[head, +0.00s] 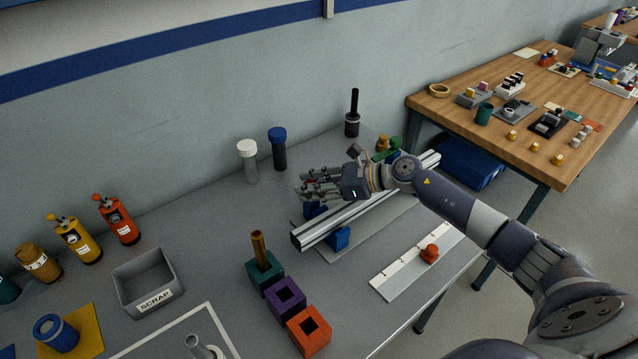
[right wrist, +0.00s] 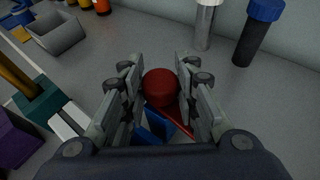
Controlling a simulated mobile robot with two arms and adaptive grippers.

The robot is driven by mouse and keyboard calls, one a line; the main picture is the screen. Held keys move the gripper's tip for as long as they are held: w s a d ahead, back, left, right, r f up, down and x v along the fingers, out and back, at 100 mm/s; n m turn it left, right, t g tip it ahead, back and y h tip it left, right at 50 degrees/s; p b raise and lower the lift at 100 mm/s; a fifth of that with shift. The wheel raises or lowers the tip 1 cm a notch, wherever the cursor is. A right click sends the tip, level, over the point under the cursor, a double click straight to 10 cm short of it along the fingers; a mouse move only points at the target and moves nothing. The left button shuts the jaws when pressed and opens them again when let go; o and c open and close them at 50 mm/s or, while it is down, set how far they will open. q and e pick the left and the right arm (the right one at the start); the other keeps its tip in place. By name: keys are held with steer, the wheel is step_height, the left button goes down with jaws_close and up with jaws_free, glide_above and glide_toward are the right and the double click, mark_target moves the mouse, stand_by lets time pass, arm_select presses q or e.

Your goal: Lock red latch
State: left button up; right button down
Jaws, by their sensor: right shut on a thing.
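My right gripper (head: 318,188) reaches over the aluminium rail (head: 345,215) from the right. In the right wrist view the round red knob (right wrist: 160,87) of the latch sits between its two fingers (right wrist: 160,100), and the gripper is shut on it. A thin red lever (right wrist: 186,124) runs from near the knob down to the right. A blue block (right wrist: 155,124) lies beneath, beside the rail. In the head view the fingers mostly hide the latch. My left gripper is not in view.
A white-capped cylinder (head: 248,161) and a blue-capped cylinder (head: 278,149) stand behind the gripper. Teal (head: 264,273), purple (head: 285,299) and orange (head: 309,331) blocks stand at the front left. A grey SCRAP bin (head: 148,282) is further left.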

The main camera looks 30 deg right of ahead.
steer(key=shift+f, duration=0.1)
steer(key=c, duration=1.2)
jaws_free()
steer(key=v, duration=1)
steer(key=shift+s+d, duration=0.25)
steer(key=shift+s+d+r, duration=0.4)
steer(key=shift+d+r, duration=0.05)
steer(key=shift+d, duration=0.05)
